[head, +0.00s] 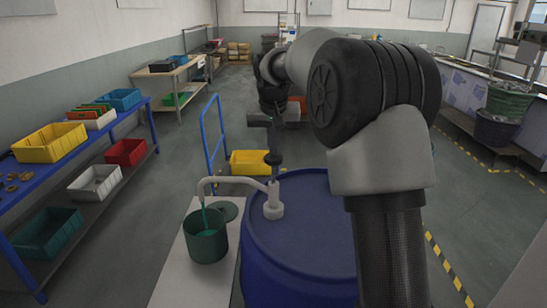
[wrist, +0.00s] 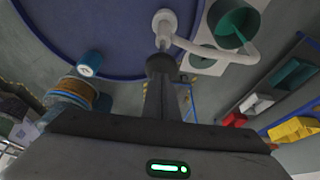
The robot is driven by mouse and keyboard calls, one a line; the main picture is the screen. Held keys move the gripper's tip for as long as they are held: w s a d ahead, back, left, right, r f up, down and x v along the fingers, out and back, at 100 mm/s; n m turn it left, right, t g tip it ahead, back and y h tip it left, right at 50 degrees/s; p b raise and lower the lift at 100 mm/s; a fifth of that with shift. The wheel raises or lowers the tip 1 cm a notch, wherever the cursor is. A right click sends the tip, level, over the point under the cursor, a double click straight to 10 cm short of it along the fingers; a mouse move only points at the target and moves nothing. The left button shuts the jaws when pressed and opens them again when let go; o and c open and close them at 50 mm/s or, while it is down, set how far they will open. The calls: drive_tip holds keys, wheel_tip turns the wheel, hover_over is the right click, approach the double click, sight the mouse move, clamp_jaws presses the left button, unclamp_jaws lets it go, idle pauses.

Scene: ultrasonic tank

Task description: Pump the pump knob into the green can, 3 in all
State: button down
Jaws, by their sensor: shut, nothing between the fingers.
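A white pump (head: 273,205) stands on the blue drum (head: 310,225); its dark pump knob (head: 272,158) tops the thin rod. The spout bends left over the green can (head: 206,248), and a thin green stream runs from its end into the can. The can is upright on a pale bench. My gripper (head: 272,148) is shut and empty, pointing down right over the knob, with its tips at or very near the knob's top. In the wrist view the knob (wrist: 160,64) shows at the fingertips, with the pump and green can (wrist: 236,27) beyond. Contact is hard to tell.
A green lid-like disc (head: 228,211) lies by the can on the pale bench (head: 190,285). A blue trolley rail (head: 212,140) and yellow bin (head: 250,163) stand behind. Shelves with bins are at left; open floor lies between.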

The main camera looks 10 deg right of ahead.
sight(274, 158)
drive_tip(key=shift+s+f+b, duration=0.1)
drive_tip(key=shift+f+b, duration=1.4)
drive_tip(key=shift+f, duration=1.1)
drive_tip(key=shift+r, duration=0.1)
drive_tip(key=shift+r+p, duration=2.55)
drive_tip(key=shift+r, duration=0.5)
